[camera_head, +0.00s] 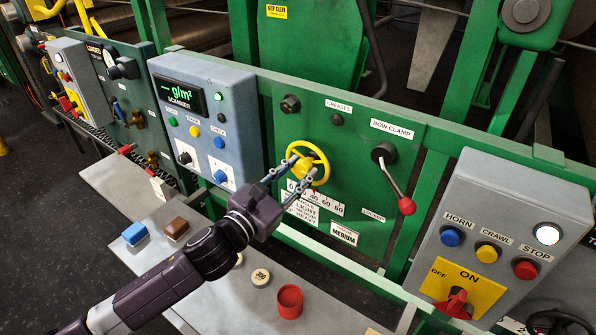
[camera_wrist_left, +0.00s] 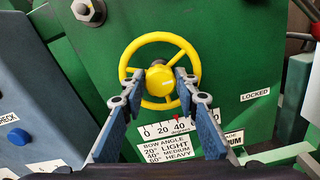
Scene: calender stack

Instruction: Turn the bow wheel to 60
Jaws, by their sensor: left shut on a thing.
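The yellow bow wheel (camera_head: 322,155) stands on the green panel and shows whole in the left wrist view (camera_wrist_left: 148,43). My left gripper (camera_head: 302,168) reaches it from the front, its fingertips (camera_wrist_left: 158,82) shut on either side of the wheel's hub. Under the wheel is a white scale (camera_head: 329,205) marked 0 to 80; in the left wrist view a small red pointer (camera_wrist_left: 177,118) sits near 40. A label under it reads 20 light, 40 medium, 60 heavy (camera_wrist_left: 166,152). A card reading MEDIUM (camera_head: 344,234) is below. My right gripper is not in view.
The bow clamp lever with a red knob (camera_head: 406,206) is right of the wheel, near a LOCKED label (camera_head: 373,215). A blue-grey scanner box (camera_head: 235,105) stands close on the left. A grey button box (camera_head: 470,195) is at right. A shelf (camera_head: 225,290) below holds small items.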

